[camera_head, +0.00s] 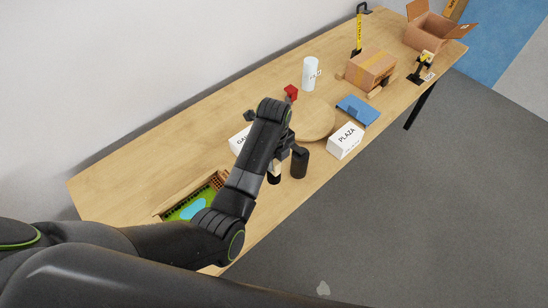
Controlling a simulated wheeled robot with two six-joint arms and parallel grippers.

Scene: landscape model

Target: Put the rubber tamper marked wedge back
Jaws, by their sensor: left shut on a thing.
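My left gripper (284,150) is over the front part of the table, mostly hidden behind its own wrist. It is shut on a dark piece (274,178) with a pale patch, which looks like a rubber tamper. The wrist hides part of it, and I cannot read a marking on it. A black cylinder (299,163) shows just right of the gripper near the table's front edge; I cannot tell whether it touches the gripper. My right gripper is not in view.
On the wooden table (120,185) are a landscape model (190,207), a white block marked PLAZA (345,141), a partly hidden white block (238,141), a round wooden board (316,118), a blue pad (358,110), a white cylinder (310,74), a red block (291,92) and cardboard boxes (371,68). The back left is clear.

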